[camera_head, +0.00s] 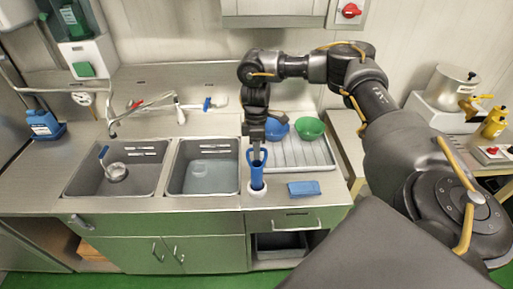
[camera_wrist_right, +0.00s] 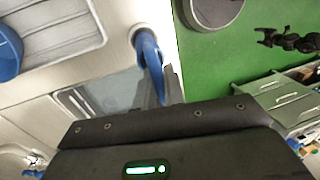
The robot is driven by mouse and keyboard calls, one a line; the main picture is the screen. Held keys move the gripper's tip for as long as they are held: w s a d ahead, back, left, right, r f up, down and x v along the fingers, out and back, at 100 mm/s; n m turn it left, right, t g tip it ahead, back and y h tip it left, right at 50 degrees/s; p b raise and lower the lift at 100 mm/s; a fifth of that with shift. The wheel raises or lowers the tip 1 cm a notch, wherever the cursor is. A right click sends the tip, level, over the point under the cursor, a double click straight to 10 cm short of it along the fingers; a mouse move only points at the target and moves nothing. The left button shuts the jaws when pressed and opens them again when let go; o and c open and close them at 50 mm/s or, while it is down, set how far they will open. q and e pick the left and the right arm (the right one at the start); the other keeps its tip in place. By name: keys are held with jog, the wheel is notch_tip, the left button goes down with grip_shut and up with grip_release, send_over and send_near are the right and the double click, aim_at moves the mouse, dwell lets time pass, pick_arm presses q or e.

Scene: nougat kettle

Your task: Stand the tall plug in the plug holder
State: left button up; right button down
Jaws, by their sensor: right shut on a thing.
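The tall plug (camera_head: 257,175) is blue with a loop handle at its top. It is upright at the front edge of the counter, right of the sinks. A white ring (camera_head: 257,190), apparently the plug holder, surrounds its lower end; I cannot tell how deep the plug sits in it. My right gripper (camera_head: 256,147) points down and is shut on the plug's upper handle. In the right wrist view the blue plug (camera_wrist_right: 150,58) runs from the white ring (camera_wrist_right: 142,30) to my gripper (camera_wrist_right: 154,98). My left gripper is out of view.
Two sink basins (camera_head: 205,170) lie to the left; the left one holds a blue-handled strainer (camera_head: 114,170). A blue sponge-like block (camera_head: 304,188) lies close on the right. Behind are a ribbed drainboard (camera_head: 300,153), a green bowl (camera_head: 310,128) and a blue bowl (camera_head: 277,128).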

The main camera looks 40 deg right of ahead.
jog(key=shift+f, duration=0.7)
dwell(0.5)
jog(key=c, duration=1.4)
grip_release()
jog(key=b+v, duration=0.1)
jog(key=v, duration=0.9)
jog(key=shift+r, duration=0.35)
